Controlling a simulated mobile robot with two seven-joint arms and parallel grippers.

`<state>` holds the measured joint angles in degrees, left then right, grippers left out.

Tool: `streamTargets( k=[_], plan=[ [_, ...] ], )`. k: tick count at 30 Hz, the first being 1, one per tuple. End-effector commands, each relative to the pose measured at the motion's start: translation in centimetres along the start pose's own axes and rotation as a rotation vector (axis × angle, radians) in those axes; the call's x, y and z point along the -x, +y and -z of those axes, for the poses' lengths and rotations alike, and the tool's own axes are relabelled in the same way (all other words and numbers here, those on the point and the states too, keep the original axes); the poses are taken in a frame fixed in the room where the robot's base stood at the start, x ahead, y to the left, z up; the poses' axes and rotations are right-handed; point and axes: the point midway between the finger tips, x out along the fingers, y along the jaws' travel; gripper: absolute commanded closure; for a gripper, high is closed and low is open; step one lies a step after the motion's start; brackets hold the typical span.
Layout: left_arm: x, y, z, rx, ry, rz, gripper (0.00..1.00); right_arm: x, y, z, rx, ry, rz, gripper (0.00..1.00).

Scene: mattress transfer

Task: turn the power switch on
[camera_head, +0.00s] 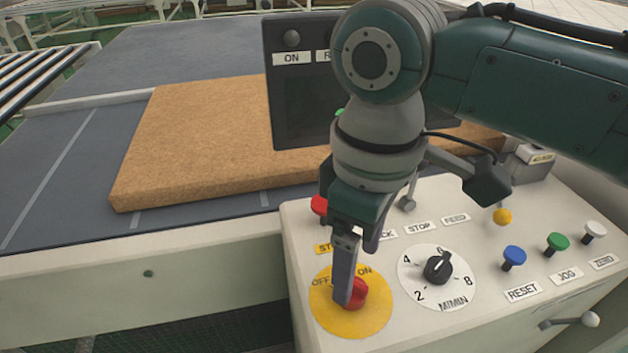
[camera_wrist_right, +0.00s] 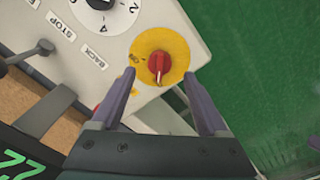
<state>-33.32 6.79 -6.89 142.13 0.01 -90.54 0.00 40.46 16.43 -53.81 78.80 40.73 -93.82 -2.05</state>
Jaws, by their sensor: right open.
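The power switch is a red rotary knob (camera_head: 357,293) on a round yellow plate (camera_head: 335,320) marked OFF and ON, on the cream control panel. It also shows in the right wrist view as the red knob (camera_wrist_right: 159,65) on its yellow plate (camera_wrist_right: 177,42). My right gripper (camera_head: 346,290) points down at the knob, and one finger hides part of it. In the right wrist view my right gripper (camera_wrist_right: 159,76) is open, its fingertips on either side of the knob with gaps. I cannot tell whether a finger touches it. My left gripper is not in view.
A speed dial (camera_head: 437,268) is right of the switch. A brown mattress (camera_head: 190,140) lies on the grey conveyor (camera_head: 60,185).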

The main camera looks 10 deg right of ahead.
Motion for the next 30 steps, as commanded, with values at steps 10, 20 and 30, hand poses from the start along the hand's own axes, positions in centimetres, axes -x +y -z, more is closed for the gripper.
streamTargets(
  k=[10,20,30],
  plan=[
    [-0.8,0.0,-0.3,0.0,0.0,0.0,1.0,-4.1,0.0,0.0,0.001,0.001,-0.001,0.23],
    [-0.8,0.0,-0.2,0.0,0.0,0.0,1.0,-4.1,0.0,0.0,0.001,0.002,-0.001,0.3],
    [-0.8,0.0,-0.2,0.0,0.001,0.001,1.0,-4.1,0.0,0.1,0.001,0.002,-0.001,0.69]
  ],
)
